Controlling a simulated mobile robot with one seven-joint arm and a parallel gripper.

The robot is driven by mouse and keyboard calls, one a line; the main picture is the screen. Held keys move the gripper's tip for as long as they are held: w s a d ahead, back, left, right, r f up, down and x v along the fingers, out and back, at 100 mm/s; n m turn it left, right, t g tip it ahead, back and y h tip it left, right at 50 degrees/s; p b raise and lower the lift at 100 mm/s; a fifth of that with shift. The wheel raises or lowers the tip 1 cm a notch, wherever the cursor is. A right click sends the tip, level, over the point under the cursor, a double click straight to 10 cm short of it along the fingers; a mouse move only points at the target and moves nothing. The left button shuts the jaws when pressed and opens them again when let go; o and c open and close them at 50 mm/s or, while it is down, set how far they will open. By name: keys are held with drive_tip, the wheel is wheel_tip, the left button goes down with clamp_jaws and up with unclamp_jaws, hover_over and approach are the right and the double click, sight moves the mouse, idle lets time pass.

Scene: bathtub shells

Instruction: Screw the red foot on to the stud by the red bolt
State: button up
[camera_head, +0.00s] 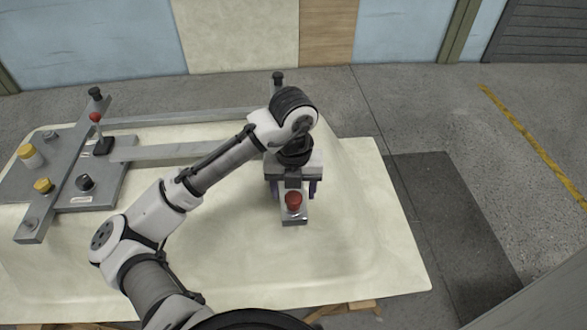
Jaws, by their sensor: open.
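A red rounded piece (293,199) sits on the grey metal plate at the near end of the right-hand bar (294,217). I cannot tell whether it is the foot or the bolt. My gripper (292,190) is open above this bar, its two dark bluish fingers apart on either side, just behind the red piece. The stud cannot be made out; my gripper and wrist hide part of the right-hand bar.
The pale upturned tub shell (385,235) lies under everything. The shell's right side is clear.

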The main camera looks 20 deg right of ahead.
wheel_tip(320, 180, up, 13)
idle(0.4)
